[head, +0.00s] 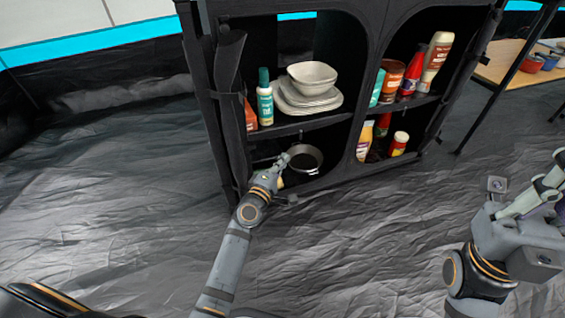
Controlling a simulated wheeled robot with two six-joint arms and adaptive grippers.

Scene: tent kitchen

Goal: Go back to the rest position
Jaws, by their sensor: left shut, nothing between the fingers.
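My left gripper (283,160) reaches into the lower left compartment of the black shelf unit (310,128). It is shut and empty, right beside a dark round pot (304,160) with a light rim. I cannot tell whether it touches the pot. My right gripper (545,186) is at the right edge of the view, above the floor and away from the shelf. Part of it is cut off by the frame, and its finger opening is not clear.
Stacked plates and bowls (312,82) and a teal-capped bottle (265,100) stand on the shelf above the pot. Several bottles and jars (400,85) fill the right compartments. A wooden table (500,65) stands at the right. The wrinkled grey floor (120,220) is clear at left.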

